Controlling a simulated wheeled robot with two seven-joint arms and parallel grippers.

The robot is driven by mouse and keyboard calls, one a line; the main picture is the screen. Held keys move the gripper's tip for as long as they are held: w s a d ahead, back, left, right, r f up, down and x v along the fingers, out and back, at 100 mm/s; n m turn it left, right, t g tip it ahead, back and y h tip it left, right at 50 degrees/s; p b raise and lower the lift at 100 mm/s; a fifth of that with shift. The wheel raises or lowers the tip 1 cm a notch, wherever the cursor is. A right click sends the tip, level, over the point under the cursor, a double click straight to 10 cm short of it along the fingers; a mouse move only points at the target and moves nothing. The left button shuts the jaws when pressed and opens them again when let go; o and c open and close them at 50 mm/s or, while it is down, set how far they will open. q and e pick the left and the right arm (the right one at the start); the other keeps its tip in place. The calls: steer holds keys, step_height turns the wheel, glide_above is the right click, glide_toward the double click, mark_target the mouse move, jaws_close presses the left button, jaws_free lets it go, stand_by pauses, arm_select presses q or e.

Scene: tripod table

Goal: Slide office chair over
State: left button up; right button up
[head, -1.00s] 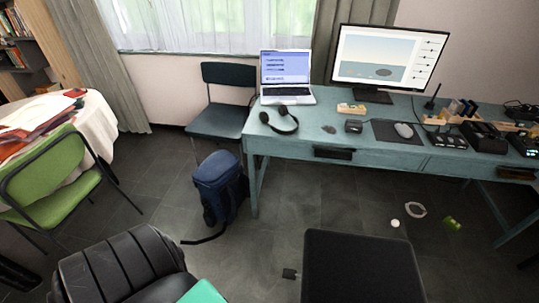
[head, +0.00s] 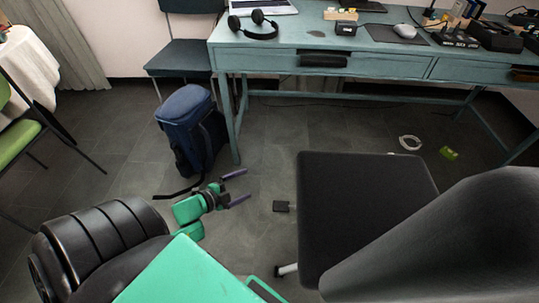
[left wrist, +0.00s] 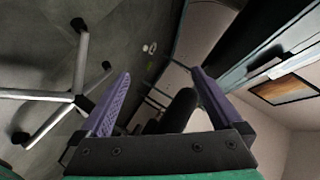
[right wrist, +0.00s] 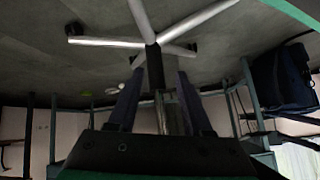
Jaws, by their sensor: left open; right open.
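The office chair has a flat black seat (head: 350,205) and a dark backrest (head: 445,240) at the lower right of the head view. My left gripper (head: 244,185) is open and empty, left of the seat and apart from it. In the left wrist view, the chair's silver star base (left wrist: 75,90) lies to the left of the left gripper's open fingers (left wrist: 157,100). In the right wrist view, my right gripper (right wrist: 155,95) is open, its fingers pointing towards the star base (right wrist: 175,40) and central column. Whether it touches the chair I cannot tell. The head view does not show it.
A teal desk (head: 280,65) with a headset (head: 253,24) and devices stands behind the chair. A blue backpack (head: 190,130) sits by its left leg, near a dark chair (head: 180,57). A green chair (head: 12,130) is at far left. Small litter (head: 448,153) lies under the desk.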

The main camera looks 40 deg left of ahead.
arm_select(q)
steer(key=w+d+r+m+h+b, duration=0.2)
steer(key=d+r+m+h+b, duration=0.4)
steer(key=d+m+h+b, duration=0.45)
arm_select(e)
steer(key=w+a+r+t+y+p, duration=0.1)
steer(key=w+a+r+t+y, duration=0.2)
steer(key=a, duration=0.4)
arm_select(q)
steer(key=shift+m+y, duration=0.55)
steer(key=shift+y, duration=0.2)
steer(key=b+x, duration=0.4)
steer(key=x, duration=0.9)
steer(key=shift+w+d, duration=0.1)
steer(key=shift+d, duration=0.05)
steer(key=shift+w+d, duration=0.3)
steer(key=shift+w, duration=0.05)
jaws_close()
arm_select(e)
steer(key=shift+m+t, duration=0.7)
steer(key=f, duration=0.2)
steer(key=w+f, duration=0.1)
steer(key=f, duration=0.2)
steer(key=shift+w+d+f, duration=0.15)
steer(key=shift+d+f, duration=0.05)
steer(key=shift+f, duration=0.05)
